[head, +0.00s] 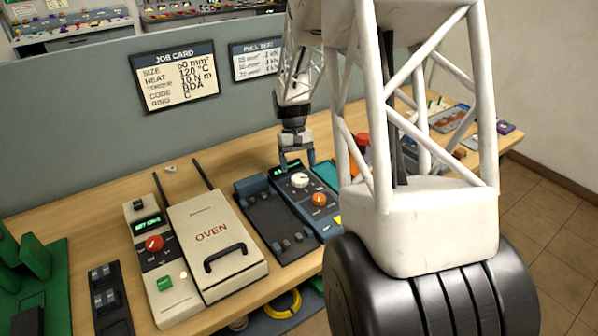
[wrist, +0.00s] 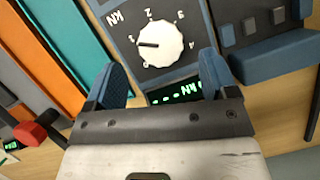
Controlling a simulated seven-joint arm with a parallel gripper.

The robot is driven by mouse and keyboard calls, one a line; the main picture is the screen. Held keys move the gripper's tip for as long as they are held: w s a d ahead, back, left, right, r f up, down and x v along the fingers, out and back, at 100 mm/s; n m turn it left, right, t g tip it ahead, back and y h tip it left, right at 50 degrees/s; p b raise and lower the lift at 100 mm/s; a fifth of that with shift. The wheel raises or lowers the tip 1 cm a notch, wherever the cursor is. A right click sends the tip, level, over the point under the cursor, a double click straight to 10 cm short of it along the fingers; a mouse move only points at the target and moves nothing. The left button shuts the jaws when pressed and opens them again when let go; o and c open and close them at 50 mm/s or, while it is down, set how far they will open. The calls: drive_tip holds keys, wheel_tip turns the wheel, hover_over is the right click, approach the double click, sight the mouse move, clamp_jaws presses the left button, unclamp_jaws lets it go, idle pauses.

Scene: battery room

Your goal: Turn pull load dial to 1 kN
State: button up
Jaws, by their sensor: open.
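The pull load dial is a round white knob (wrist: 161,44) with a black pointer line, on a dark panel with a kN mark and numbers around it. In the wrist view its pointer faces left, close to the 1 mark. In the head view the white knob (head: 300,181) sits on the dark blue tester unit (head: 329,230), below my gripper. My gripper (wrist: 161,62) is open, its blue fingers on either side of the knob's lower part in the picture. My gripper (head: 297,161) points down in the head view.
An orange knob (head: 319,199) is on the same unit, near the white one. A green-lit display (wrist: 178,95) lies partly behind my gripper. A dark device (head: 272,222) and the oven (head: 215,240) stand to the left. A red knob (wrist: 27,133) shows at left in the wrist view.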

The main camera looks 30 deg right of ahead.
drive_tip(key=shift+v, duration=1.8)
drive_tip(key=s+a+r+n+t+h, duration=0.1)
drive_tip(key=s+a+r+t, duration=0.2)
drive_tip(key=s+a+r, duration=1.2)
drive_tip(key=s+a+n+t, duration=0.1)
drive_tip(key=s+a+t, duration=0.1)
drive_tip(key=s+a, duration=0.3)
drive_tip(key=s+a+t, duration=0.1)
drive_tip(key=s+a, duration=0.4)
drive_tip(key=s, duration=0.5)
drive_tip(key=shift+f+n+t, duration=0.4)
idle(2.4)
